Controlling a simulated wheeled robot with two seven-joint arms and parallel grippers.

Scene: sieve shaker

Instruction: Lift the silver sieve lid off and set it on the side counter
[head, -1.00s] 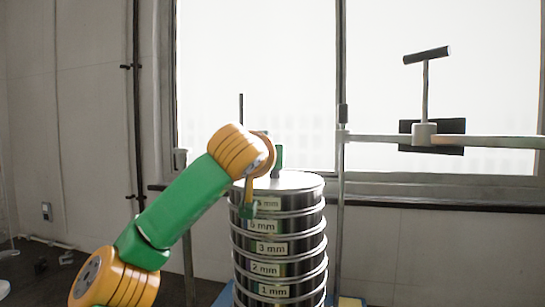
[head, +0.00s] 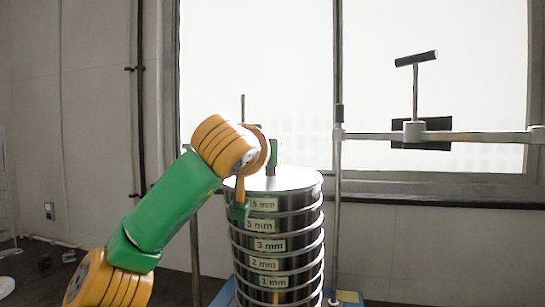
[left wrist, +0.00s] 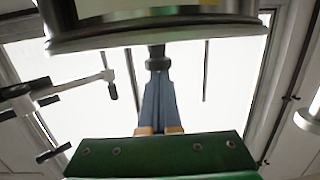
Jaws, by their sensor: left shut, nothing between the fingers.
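The silver lid (head: 297,181) lies flat on top of the sieve stack (head: 300,225), with a short dark knob (head: 270,171) at its centre. My left gripper comes in from the left above the lid; in the head view the wrist hides its fingertips. In the left wrist view, which is upside down, the left gripper (left wrist: 158,75) is shut and empty. Its fingers come together right at the knob (left wrist: 158,58), below the lid's rim (left wrist: 150,37) in the picture. I cannot tell whether the tips touch the knob. My right gripper is not in view.
Labelled sieve rings are stacked under the lid. A thin upright rod (head: 338,210) stands close right of the stack, with a horizontal bar (head: 470,136) and clamp (head: 414,131) further right. A window fills the back. No clear side counter surface shows near the stack.

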